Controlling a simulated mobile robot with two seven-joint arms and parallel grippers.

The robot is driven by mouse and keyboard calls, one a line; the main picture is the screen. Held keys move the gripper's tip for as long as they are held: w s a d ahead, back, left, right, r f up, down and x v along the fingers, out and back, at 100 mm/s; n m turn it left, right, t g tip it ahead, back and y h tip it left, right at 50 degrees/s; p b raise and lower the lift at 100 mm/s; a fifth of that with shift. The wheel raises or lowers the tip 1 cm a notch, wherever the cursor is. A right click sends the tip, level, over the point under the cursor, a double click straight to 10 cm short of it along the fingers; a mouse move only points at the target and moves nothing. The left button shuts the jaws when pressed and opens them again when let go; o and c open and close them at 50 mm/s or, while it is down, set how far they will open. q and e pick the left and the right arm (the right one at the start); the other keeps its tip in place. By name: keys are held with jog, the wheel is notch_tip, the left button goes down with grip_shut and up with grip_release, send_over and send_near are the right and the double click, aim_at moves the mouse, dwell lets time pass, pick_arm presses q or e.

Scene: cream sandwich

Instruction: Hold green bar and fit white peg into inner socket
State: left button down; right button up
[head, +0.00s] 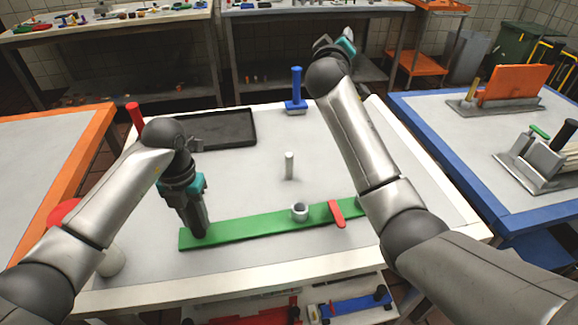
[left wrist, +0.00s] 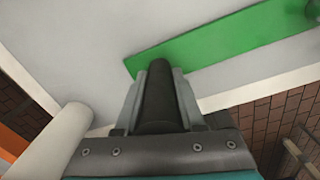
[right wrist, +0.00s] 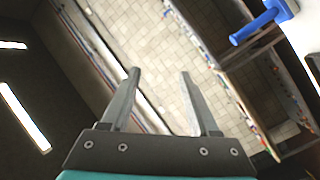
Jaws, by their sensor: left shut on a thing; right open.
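The green bar (head: 262,224) lies flat on the white table near its front edge; it also shows in the left wrist view (left wrist: 215,40). My left gripper (head: 198,229) is shut on a black upright post (left wrist: 157,95) at the bar's left end. A pale ring-shaped socket (head: 299,212) sits on the bar right of its middle, with a red piece (head: 337,214) beside it. The white peg (head: 289,165) stands upright on the table behind the bar, apart from it. My right gripper (head: 335,43) is raised beyond the table's far side, open and empty (right wrist: 158,75). My right arm hides the bar's right end.
A black tray (head: 222,128) lies at the back left. A blue-handled piece (head: 296,90) stands at the back edge; it shows in the right wrist view (right wrist: 265,20). A white cylinder (head: 110,261) is at the front left. The table around the white peg is clear.

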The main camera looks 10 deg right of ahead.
notch_tip(320, 180, down, 6)
jog(key=s+m+g+y, duration=0.1)
jog(key=m+g, duration=0.1)
jog(key=g, duration=0.2)
jog(key=g+y, duration=0.7)
jog(key=g, duration=0.1)
send_near(290, 156)
jog(key=shift+n, duration=0.3)
jog(key=x, duration=0.6)
jog(key=shift+s+a, duration=0.15)
jog(key=shift+s, duration=0.15)
jog(key=shift+w+x, duration=0.15)
jog(key=shift+x, duration=0.7)
jog(key=shift+w+x, duration=0.15)
jog(key=shift+x, duration=1.65)
jog(key=shift+c, duration=0.3)
grip_shut()
